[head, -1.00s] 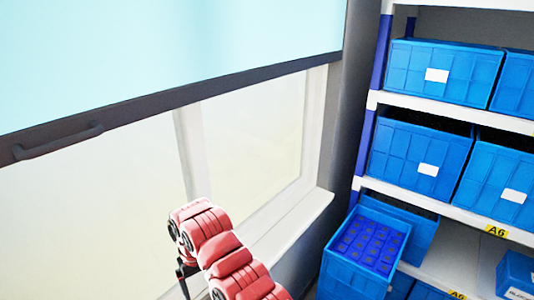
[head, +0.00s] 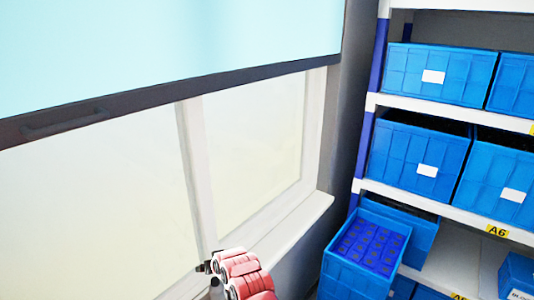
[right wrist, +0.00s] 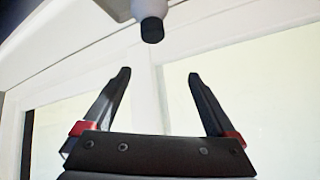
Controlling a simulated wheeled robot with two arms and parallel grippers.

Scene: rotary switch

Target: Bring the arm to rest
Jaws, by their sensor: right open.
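My right gripper (right wrist: 158,75) is open in the right wrist view, with two black fingers spread apart and nothing between them. A dark round end on a pale fitting (right wrist: 152,28) shows above the fingertips, apart from them; I cannot tell what it is. In the head view a red arm of mine (head: 243,275) comes up from the bottom edge in front of the window, with a small dark part at its tip. Its fingers cannot be made out there. My left gripper is not in view. No rotary switch can be made out.
A white-framed window (head: 255,145) fills the left, under a light blue panel (head: 180,50) with a dark lower bar. A white shelf (head: 460,215) with several blue bins (head: 440,72) stands at the right. An open blue bin (head: 345,275) juts out near the window sill.

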